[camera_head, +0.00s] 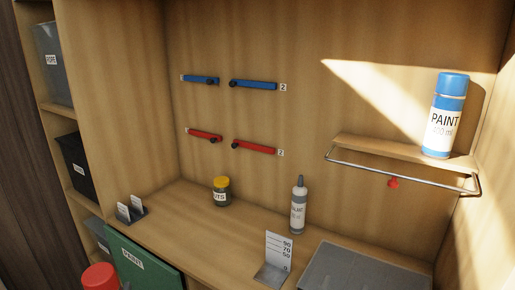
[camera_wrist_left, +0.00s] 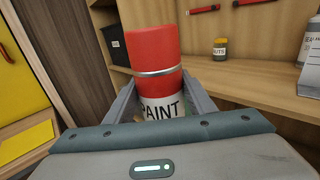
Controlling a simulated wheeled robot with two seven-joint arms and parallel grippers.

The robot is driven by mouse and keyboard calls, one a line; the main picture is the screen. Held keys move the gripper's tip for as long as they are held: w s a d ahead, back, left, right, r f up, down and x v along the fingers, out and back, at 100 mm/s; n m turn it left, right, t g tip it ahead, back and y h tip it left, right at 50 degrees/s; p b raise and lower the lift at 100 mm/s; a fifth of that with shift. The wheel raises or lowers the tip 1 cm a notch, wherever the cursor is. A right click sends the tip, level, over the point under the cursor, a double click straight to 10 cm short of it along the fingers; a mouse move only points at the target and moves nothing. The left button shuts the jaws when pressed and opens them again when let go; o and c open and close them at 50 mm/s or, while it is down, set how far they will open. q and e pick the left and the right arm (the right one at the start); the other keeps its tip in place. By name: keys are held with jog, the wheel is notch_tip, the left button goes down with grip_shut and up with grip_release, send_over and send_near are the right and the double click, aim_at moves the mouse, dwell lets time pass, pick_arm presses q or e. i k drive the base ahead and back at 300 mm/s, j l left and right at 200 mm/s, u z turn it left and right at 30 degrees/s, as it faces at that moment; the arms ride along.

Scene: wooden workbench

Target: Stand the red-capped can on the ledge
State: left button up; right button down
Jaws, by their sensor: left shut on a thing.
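The red-capped can (camera_head: 101,277) shows only its red cap at the bottom left of the head view. In the left wrist view the can (camera_wrist_left: 155,55) has a red cap, a silver ring and a white label reading PAINT. My left gripper (camera_wrist_left: 160,103) is shut on it, one finger on each side. The can looks upright relative to the gripper, with its lower part hidden behind the gripper body. The ledge (camera_head: 400,150) is a small wooden shelf on the right of the back wall, with a metal rail (camera_head: 400,170) along its front. My right gripper is not in view.
A blue-capped paint can (camera_head: 446,115) stands on the ledge's right end; its left part is clear. A green panel (camera_head: 145,262) fronts the bench.

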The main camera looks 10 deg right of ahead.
aim_at(366, 141)
jog(key=k+j, duration=0.1)
jog(key=k, duration=0.15)
jog(key=k+j, duration=0.1)
jog(key=k, duration=0.2)
jog(key=z, duration=1.6)
